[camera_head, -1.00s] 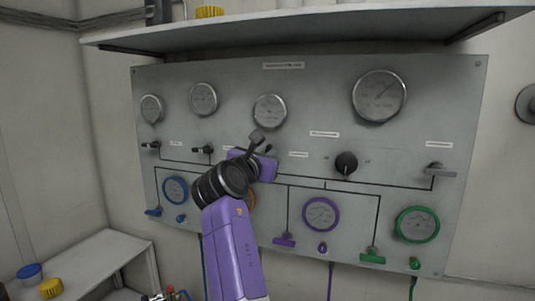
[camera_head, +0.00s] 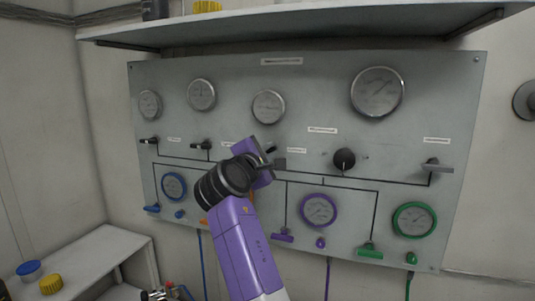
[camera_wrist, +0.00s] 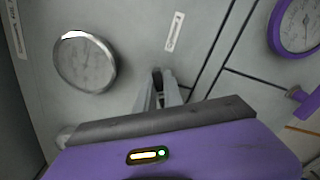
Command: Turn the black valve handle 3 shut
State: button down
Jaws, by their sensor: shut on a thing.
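The grey-green panel (camera_head: 330,90) carries a row of small valve handles. Two black handles, one at the far left (camera_head: 150,140) and one beside it (camera_head: 204,146), lie level, pointing left. Black valve handle 3 (camera_wrist: 157,73) is the one at my gripper, below the third gauge. My gripper (camera_head: 274,157) reaches the panel there with its purple body rolled over. In the wrist view its grey fingers (camera_wrist: 158,92) are closed around the dark handle. Most of the handle is hidden by the fingers, so its exact angle is unclear.
A black round knob (camera_head: 344,160) and a grey lever (camera_head: 437,167) are to the right. Gauges (camera_head: 268,106) sit above; purple (camera_head: 319,210) and green (camera_head: 414,219) gauges sit below. A shelf (camera_head: 300,27) overhangs the panel. A white bench (camera_head: 85,258) stands at lower left.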

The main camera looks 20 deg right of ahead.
jog(key=m+b, duration=0.1)
jog(key=m, duration=0.1)
jog(key=m+b, duration=0.1)
jog(key=m, duration=0.2)
jog(key=shift+d+f+m, duration=0.1)
jog(key=shift+f+m, duration=0.2)
jog(key=shift+f, duration=0.1)
dwell(0.4)
jog(key=c, duration=1.5)
grip_release()
jog(key=shift+r, duration=0.1)
jog(key=shift+s, duration=0.1)
jog(key=b+v, duration=0.2)
jog(key=v, duration=0.5)
jog(key=shift+s+a, duration=0.25)
jog(key=shift+a, duration=0.05)
